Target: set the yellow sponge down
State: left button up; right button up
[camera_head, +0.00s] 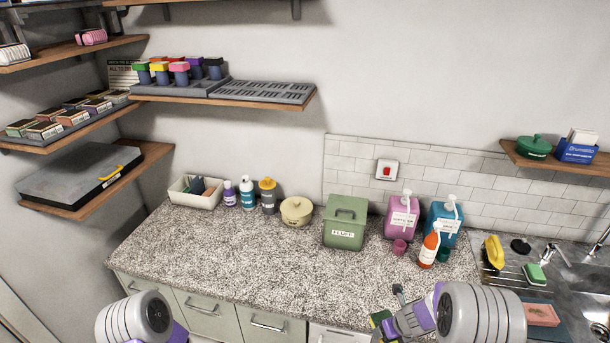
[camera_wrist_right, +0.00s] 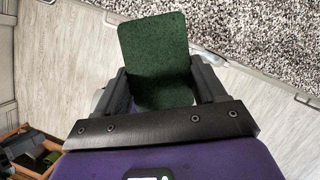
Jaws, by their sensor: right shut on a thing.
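The sponge (camera_wrist_right: 153,50) is in my right gripper (camera_wrist_right: 160,82). In the right wrist view its dark green scouring face fills the space between the two fingers, and its yellow body is hidden. In the head view a small green and yellow part of the sponge (camera_head: 380,318) shows beside the purple right gripper (camera_head: 392,322), at the counter's front edge. In the wrist view it appears against the floor, with the speckled counter (camera_wrist_right: 265,35) at upper right. My left arm shows at lower left of the head view, but its gripper is out of frame.
The granite counter (camera_head: 240,262) is bare across its front and middle. Along its back stand a green bin (camera_head: 346,222), pink dispenser (camera_head: 402,216), teal dispenser (camera_head: 443,220) and orange spray bottle (camera_head: 429,248).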

jog(key=s+a+f+n+g+y+b, duration=0.25)
jog(key=a+n, duration=0.25)
jog(key=n, duration=0.3)
jog(key=s+a+f+n+g+y+b, duration=0.1)
jog(key=a+f+n+g+b, duration=0.15)
jog(key=a+n+b, duration=0.35)
jog(key=s+d+f+n+g+h+b, duration=0.1)
jog(key=s+d+n+g+h+b, duration=0.1)
jog(key=n, duration=0.7)
jog(key=s+d+f+n+g+h+b, duration=0.1)
jog(key=s+f+n+h+b, duration=0.1)
jog(key=n, duration=0.7)
jog(key=s+b, duration=0.1)
jog(key=s, duration=0.1)
jog(key=shift+s+d+f+n+g+h+b, duration=0.25)
jog(key=shift+s+d+n+g+h+b, duration=0.05)
jog(key=shift+d+g+h+b, duration=0.1)
